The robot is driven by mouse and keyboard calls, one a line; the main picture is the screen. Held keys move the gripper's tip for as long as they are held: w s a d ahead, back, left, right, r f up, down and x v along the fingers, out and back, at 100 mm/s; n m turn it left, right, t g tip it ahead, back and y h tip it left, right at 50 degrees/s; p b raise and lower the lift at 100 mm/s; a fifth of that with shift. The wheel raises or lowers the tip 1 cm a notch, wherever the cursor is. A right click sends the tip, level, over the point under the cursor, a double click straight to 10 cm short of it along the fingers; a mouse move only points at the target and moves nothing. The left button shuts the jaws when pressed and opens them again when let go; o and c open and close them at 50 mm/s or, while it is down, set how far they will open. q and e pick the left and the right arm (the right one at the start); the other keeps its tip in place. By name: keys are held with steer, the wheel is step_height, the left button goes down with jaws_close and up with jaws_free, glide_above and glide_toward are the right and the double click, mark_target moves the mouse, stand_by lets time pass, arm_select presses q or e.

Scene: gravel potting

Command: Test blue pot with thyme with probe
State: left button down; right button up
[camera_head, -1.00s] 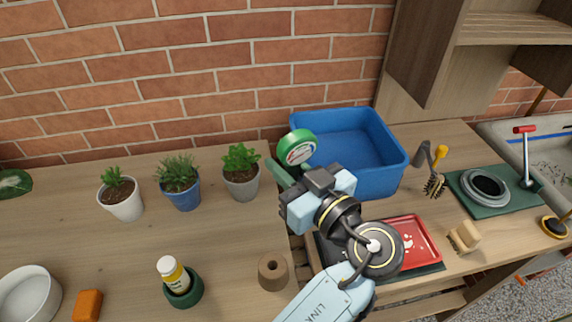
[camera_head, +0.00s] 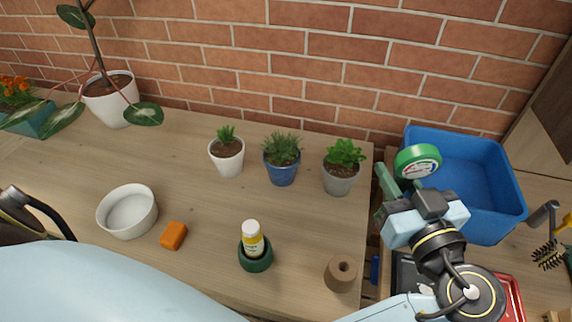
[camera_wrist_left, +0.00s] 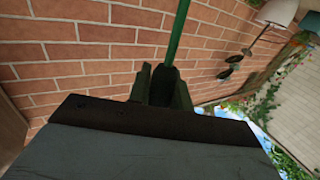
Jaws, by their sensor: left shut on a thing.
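The blue pot with thyme (camera_head: 281,174) stands upright on the bench in the head view, between a white pot and a grey pot. My left gripper (camera_head: 388,190) is to the right of the pots, apart from them, in front of the blue bin. It is shut on the probe (camera_head: 418,160), whose round green-rimmed dial faces the head camera. In the left wrist view the gripper fingers (camera_wrist_left: 165,85) close around the probe's green shaft (camera_wrist_left: 179,32), which runs up out of the picture. The probe's tip is not visible. My right gripper is not in view.
The white pot (camera_head: 227,156) and grey pot (camera_head: 341,172) stand close beside the blue pot. A bottle (camera_head: 252,238) in a green holder, a brown cylinder (camera_head: 341,274), an orange block (camera_head: 173,236) and a white bowl (camera_head: 128,228) are nearer. A blue bin (camera_head: 490,225) is at right.

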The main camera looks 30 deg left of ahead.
arm_select(q)
steer(key=shift+d+r, duration=0.2)
steer(key=shift+r, duration=0.2)
steer(key=shift+w+a, duration=0.2)
steer(key=w+a+n+g+y+p, duration=0.1)
steer(key=w+a+g, duration=0.15)
steer(key=a, duration=0.65)
steer(key=w+a+n+g+p, duration=0.1)
steer(key=w+a+p, duration=0.15)
steer(key=a, duration=0.75)
steer(key=w+a+n+g+y+p, duration=0.1)
steer(key=w+a, duration=0.3)
steer(key=a, duration=0.5)
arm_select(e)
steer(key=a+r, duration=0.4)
arm_select(q)
step_height(320, 180, down, 7)
steer(key=b, duration=0.5)
steer(key=shift+a+b, duration=0.25)
steer(key=shift+b, duration=0.1)
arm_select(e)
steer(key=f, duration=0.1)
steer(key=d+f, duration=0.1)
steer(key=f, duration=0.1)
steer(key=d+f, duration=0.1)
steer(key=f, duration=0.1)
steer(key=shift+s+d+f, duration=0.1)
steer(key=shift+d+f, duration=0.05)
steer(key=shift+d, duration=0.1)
